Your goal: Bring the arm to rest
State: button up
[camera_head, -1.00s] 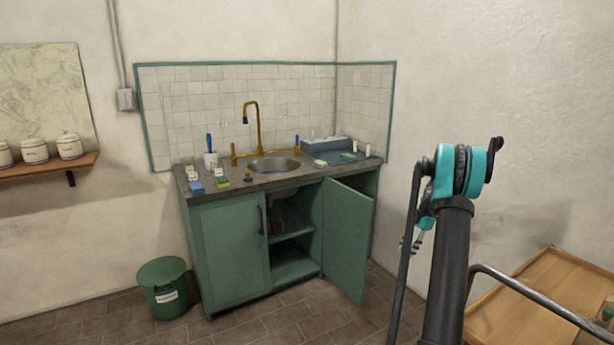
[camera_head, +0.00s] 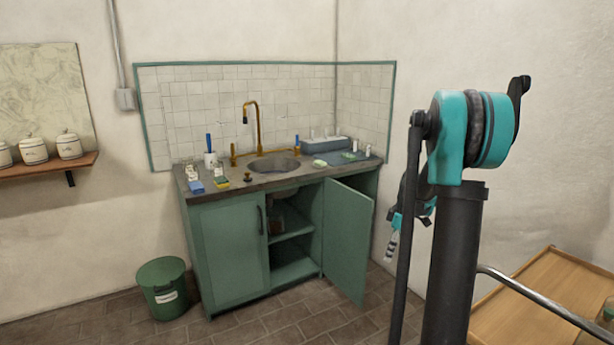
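My arm, black with teal joints, rises at the right of the head view, its folded elbow near the top. My gripper (camera_head: 392,245) shows small and partly hidden behind my own arm, hanging down in front of the right wall, near the open cabinet door. A pale striped part shows at its tip. I cannot tell whether its fingers are open or shut, or whether anything is between them.
A green sink cabinet (camera_head: 228,252) with its right door (camera_head: 346,238) open stands to the left of my arm. A green bin (camera_head: 163,288) stands on the floor. A wooden cart (camera_head: 540,300) is at the lower right, with a metal rail (camera_head: 540,307).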

jog(key=s+a+f+m+t, duration=0.1)
jog(key=s+a+m, duration=0.2)
jog(key=s, duration=0.6)
jog(key=s+a+f+m+t+h, duration=0.1)
jog(key=s+a+m, duration=0.2)
jog(key=s, duration=0.6)
jog(key=s+a+f+m+t+h, duration=0.1)
jog(key=s+a+m, duration=0.2)
jog(key=s+m, duration=0.4)
jog(key=shift+s+f+t, duration=0.3)
jog(key=shift+s+t, duration=0.1)
jog(key=shift+s, duration=0.75)
